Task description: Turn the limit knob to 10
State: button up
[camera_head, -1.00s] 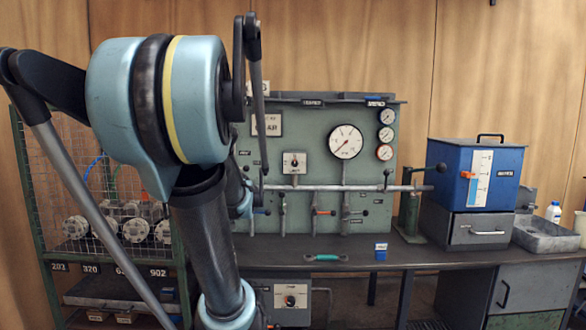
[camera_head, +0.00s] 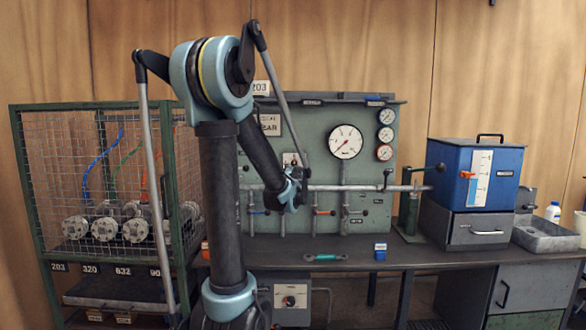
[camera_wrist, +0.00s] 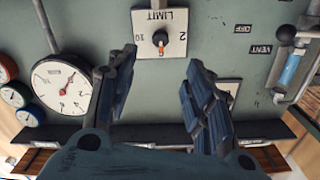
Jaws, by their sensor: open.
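The limit knob (camera_wrist: 160,41) is small and dark with an orange mark. It sits on a white plate (camera_wrist: 174,17) lettered LIMIT, with 10 and 2 at its sides; the wrist view shows it upside down. The orange mark points down in that picture, between the two numbers. In the head view the plate (camera_head: 291,158) is partly covered by my arm. My gripper (camera_wrist: 160,68) is open and empty. Its two fingers stand apart below the plate in the wrist view, with the knob beyond the gap between them. Neither finger visibly touches the knob.
A large white gauge (camera_head: 345,141) and a horizontal pipe (camera_head: 350,188) are on the green panel. A lever with a blue tube (camera_wrist: 290,70) is at the right in the wrist view. A teal-handled tool (camera_head: 326,257) and a blue box (camera_head: 380,251) lie on the bench.

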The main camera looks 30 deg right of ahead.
aim_at(294, 164)
jog(key=x, duration=1.6)
jog(key=shift+w, duration=0.15)
jog(key=shift+a, duration=0.1)
jog(key=c, duration=1)
